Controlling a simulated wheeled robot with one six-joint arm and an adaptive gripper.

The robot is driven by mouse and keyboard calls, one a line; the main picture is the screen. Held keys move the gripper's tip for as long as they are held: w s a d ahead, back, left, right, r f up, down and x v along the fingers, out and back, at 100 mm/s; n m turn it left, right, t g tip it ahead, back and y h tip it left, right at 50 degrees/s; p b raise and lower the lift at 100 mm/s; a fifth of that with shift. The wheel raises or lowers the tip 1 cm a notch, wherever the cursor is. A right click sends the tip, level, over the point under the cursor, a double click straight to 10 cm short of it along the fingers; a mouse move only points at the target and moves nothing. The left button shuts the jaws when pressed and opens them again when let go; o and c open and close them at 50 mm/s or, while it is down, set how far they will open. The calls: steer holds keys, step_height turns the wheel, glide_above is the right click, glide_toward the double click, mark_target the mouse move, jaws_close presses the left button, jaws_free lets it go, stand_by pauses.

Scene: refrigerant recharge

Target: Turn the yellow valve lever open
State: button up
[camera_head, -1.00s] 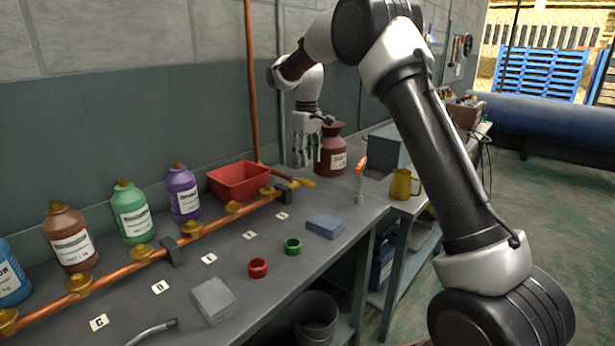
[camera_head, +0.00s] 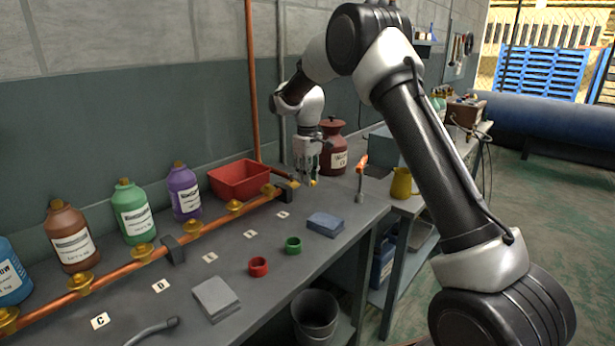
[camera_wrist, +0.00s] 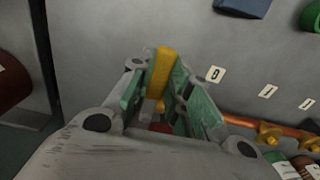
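The yellow valve lever (camera_wrist: 161,72) lies between my gripper's two fingers in the wrist view. In the head view only a small yellow end of the lever (camera_head: 313,183) shows beside the fingertips. My gripper (camera_head: 305,179) points down at the far end of the copper pipe (camera_head: 205,225). In the wrist view, my gripper (camera_wrist: 160,95) has its green-padded fingers standing apart on either side of the lever. Contact with the lever is not clear. The fingers and hand hide part of the lever and its valve body.
A red bin (camera_head: 240,180) stands just left of my gripper and a dark red canister (camera_head: 333,150) stands behind it. An orange-handled tool (camera_head: 361,172) stands upright to the right. A blue block (camera_head: 325,224) and green ring (camera_head: 293,245) lie in front.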

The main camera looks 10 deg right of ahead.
jaws_close()
steer(key=shift+d, duration=0.1)
steer(key=shift+w+d+n, duration=0.35)
steer(key=shift+n, duration=0.4)
steer(key=shift+w+d+n, duration=0.3)
steer(key=shift+w+n, duration=0.05)
steer(key=shift+n, duration=0.4)
steer(key=w+n, duration=0.1)
steer(key=n, duration=0.1)
steer(key=w+d+n, duration=0.1)
steer(key=n, duration=0.1)
steer(key=shift+w+d+n, duration=0.1)
steer(key=shift+w+n, duration=0.15)
steer(key=shift+n, duration=0.05)
steer(key=w+n, duration=0.2)
steer(key=n, duration=0.1)
steer(key=shift+d+n, duration=0.1)
steer(key=shift+n, duration=0.2)
steer(key=shift+w+a+n, duration=0.15)
steer(key=shift+w+n, duration=0.5)
steer(key=shift+n, duration=0.35)
steer(key=shift+w+a+n, duration=0.1)
steer(key=shift+w+n, duration=0.5)
steer(key=shift+n, duration=0.4)
